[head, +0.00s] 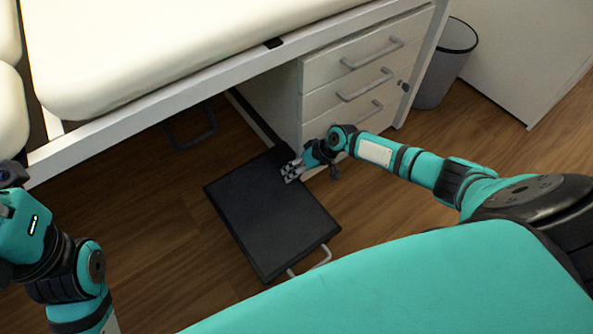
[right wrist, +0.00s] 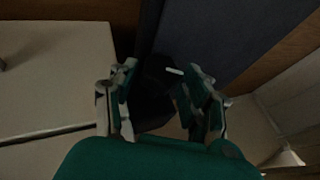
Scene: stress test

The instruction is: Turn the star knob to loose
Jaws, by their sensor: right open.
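A dark, rounded knob (right wrist: 150,100) sits between the spread fingers of my right gripper (right wrist: 160,92) in the right wrist view. A short white mark (right wrist: 174,71) shows near its top edge. I take it to be the star knob; its lobes are too dark to make out. The fingers stand on both sides of it, and I cannot tell whether they touch it. In the head view my right gripper (head: 291,170) is open at the far corner of the black step platform (head: 270,215), and it hides the knob there. My left arm shows at the left edge, its fingers out of view.
A white drawer cabinet (head: 340,65) with grey handles stands close behind my right gripper. The cream padded couch (head: 170,40) and its white frame overhang the floor. A grey bin (head: 445,65) stands at back right. Wooden floor (head: 150,230) left of the platform is clear.

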